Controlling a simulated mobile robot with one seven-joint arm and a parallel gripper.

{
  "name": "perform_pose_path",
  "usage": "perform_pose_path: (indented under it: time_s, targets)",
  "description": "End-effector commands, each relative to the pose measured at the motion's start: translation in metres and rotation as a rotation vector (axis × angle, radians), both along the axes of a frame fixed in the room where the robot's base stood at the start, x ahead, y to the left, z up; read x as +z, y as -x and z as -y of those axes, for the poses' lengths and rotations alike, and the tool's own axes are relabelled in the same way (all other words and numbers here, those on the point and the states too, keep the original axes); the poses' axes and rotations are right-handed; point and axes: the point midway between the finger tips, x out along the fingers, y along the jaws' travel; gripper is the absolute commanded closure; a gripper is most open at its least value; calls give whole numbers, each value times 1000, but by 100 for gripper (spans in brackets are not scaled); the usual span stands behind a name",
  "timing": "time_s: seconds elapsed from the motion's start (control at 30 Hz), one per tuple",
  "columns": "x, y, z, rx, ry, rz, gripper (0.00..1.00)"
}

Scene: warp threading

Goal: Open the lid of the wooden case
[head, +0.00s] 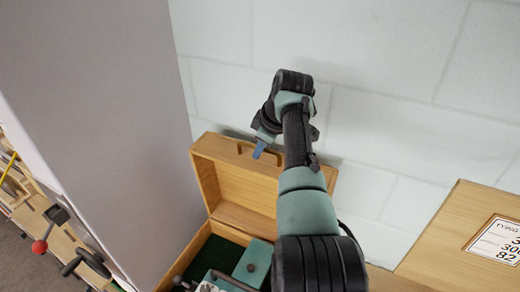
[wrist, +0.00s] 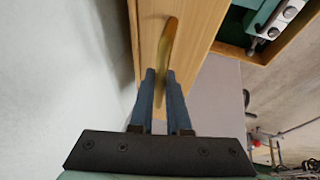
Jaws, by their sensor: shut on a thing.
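The wooden case (head: 187,262) stands open against the wall, with a dark green lining inside. Its lid (head: 216,183) stands raised at the back, tilted up near the wall. A curved brass handle sits on the lid's edge, and this handle (wrist: 170,38) also shows in the wrist view. My gripper (head: 259,152) is at the lid's upper edge. In the wrist view its blue fingers (wrist: 161,74) are close together around the handle, shut on it. My arm hides the right part of the lid and case.
A teal machine (head: 252,265) lies in the case. A grey panel (head: 110,110) rises on the left, and a pale block wall (head: 380,80) is close behind the lid. A wooden board with a printed card (head: 497,240) stands at right. A red-knobbed lever (head: 40,246) is at far left.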

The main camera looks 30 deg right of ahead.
Motion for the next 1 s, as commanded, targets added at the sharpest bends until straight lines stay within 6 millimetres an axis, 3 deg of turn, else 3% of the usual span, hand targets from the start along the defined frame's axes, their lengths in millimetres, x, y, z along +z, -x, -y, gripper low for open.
perform_pose_path:
  time_s: [0.57,0.6,0.73,1.0]
  targets:
    - [-3,1,0,-2,0,-6,100]
    - [-3,1,0,-2,0,-6,80]
    - [-3,1,0,-1,0,-5,56]
    - [-1,1,0,0,0,-3,55]
